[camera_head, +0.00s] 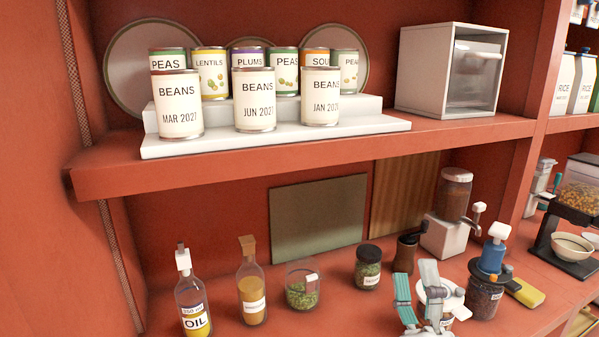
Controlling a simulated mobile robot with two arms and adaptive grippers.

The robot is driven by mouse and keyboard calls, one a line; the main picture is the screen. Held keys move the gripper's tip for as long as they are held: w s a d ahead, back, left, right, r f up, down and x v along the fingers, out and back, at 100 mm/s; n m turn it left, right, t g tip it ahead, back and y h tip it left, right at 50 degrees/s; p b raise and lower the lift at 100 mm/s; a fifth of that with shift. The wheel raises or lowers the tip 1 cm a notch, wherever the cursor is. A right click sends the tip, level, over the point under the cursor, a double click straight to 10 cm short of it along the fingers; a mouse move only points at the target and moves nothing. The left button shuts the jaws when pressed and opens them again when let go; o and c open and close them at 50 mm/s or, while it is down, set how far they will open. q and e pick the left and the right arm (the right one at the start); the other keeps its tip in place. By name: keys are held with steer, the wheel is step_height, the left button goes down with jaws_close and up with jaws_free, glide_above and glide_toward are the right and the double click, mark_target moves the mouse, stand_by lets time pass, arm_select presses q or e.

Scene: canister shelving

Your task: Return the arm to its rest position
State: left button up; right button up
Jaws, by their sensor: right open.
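My right gripper (417,280) shows at the lower right of the head view, grey with teal pads. Its fingers are apart and I see nothing held between them. It is in front of the lower counter, overlapping a white-topped jar (452,303) that it partly hides. Three cans labelled BEANS stand on the front step of a white riser (270,143) on the upper shelf: MAR 2027 (178,105), JUN 2027 (254,100) and JAN (320,97). Several other cans stand behind them on the higher step. My left gripper is not in view.
An oil bottle (193,300), a brown bottle (252,285) and green-filled jars (302,290) (368,268) stand on the lower counter. The upper shelf edge (300,163) overhangs the counter.

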steer(key=s+a+f+n+g+y, duration=0.2)
steer(key=a+f+n+g, duration=0.15)
steer(key=f+n, duration=0.3)
steer(key=s+a+f+n+g+y, duration=0.2)
steer(key=s+f+n+g+y, duration=0.1)
steer(key=f+n+g, duration=0.3)
steer(key=s+a+f+n+g+y, duration=0.2)
steer(key=a+f+n+g, duration=0.1)
steer(key=f+n, duration=0.4)
steer(key=s+d+f+n+g+h, duration=0.3)
steer(key=s+d+f+g+h, duration=0.5)
steer(key=s+d+f, duration=0.6)
steer(key=s+a+f+g, duration=0.1)
steer(key=s+f, duration=0.1)
steer(key=f, duration=1.3)
steer(key=s+a+f+g, duration=0.1)
steer(key=s+f+g, duration=0.1)
steer(key=f, duration=1.2)
steer(key=s+d+f, duration=0.2)
steer(key=s+f, duration=1.3)
steer(key=shift+s+d+g+y, duration=0.2)
steer(key=shift+d+g+y, duration=0.1)
steer(key=shift+d+g, duration=0.05)
